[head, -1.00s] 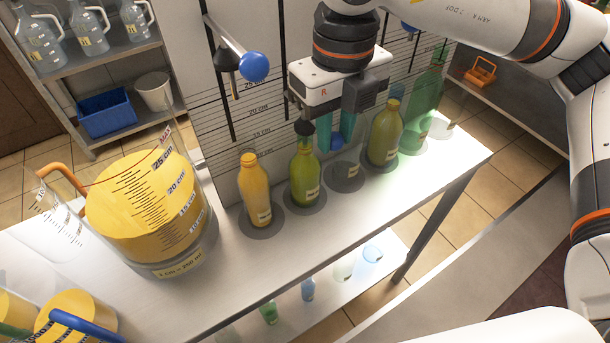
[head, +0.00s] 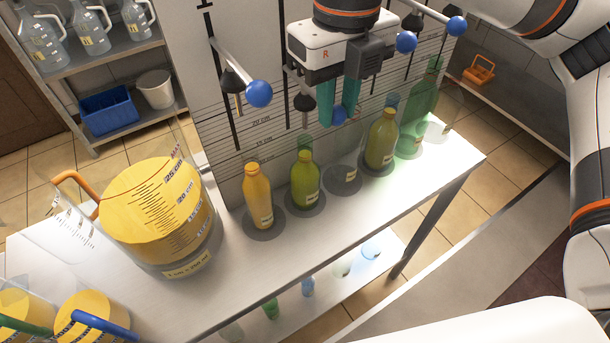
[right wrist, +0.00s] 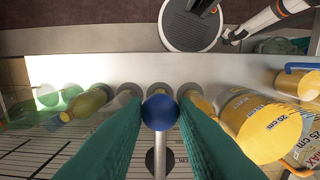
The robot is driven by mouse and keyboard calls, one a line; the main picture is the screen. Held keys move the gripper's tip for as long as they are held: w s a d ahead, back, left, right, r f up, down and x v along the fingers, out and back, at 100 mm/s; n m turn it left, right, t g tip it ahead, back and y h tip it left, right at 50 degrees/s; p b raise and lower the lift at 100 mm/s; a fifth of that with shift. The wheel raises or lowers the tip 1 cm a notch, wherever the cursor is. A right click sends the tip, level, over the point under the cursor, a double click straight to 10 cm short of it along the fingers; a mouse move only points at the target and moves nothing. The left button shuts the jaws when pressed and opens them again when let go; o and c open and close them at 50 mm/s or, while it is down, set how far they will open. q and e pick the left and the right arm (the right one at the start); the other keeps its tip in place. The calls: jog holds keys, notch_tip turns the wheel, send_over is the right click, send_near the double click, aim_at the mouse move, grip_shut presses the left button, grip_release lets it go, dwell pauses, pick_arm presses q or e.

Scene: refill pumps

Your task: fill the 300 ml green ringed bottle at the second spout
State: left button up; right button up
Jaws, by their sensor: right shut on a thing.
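The green bottle (head: 305,182) stands upright on the second round pad, with yellow-green liquid in it. I cannot make out its ring or its label text. The dark second spout (head: 304,102) hangs above its mouth with a clear gap. My right gripper (head: 338,114) has its teal fingers shut on the blue ball (right wrist: 160,112) at the end of the second spout's rod. My left gripper is not in view.
A yellow-filled bottle (head: 257,197) stands on the first pad. The middle pad (head: 346,178) shows no clear bottle. An olive bottle (head: 381,138) and a green bottle (head: 411,138) stand further right. A large yellow jug (head: 155,205) is at left. The table's front strip is clear.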

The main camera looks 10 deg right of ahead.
notch_tip(320, 180, up, 7)
jog(key=p, duration=0.4)
jog(key=shift+r, duration=0.15)
jog(key=o, duration=0.9)
notch_tip(320, 180, up, 19)
jog(key=p, duration=0.7)
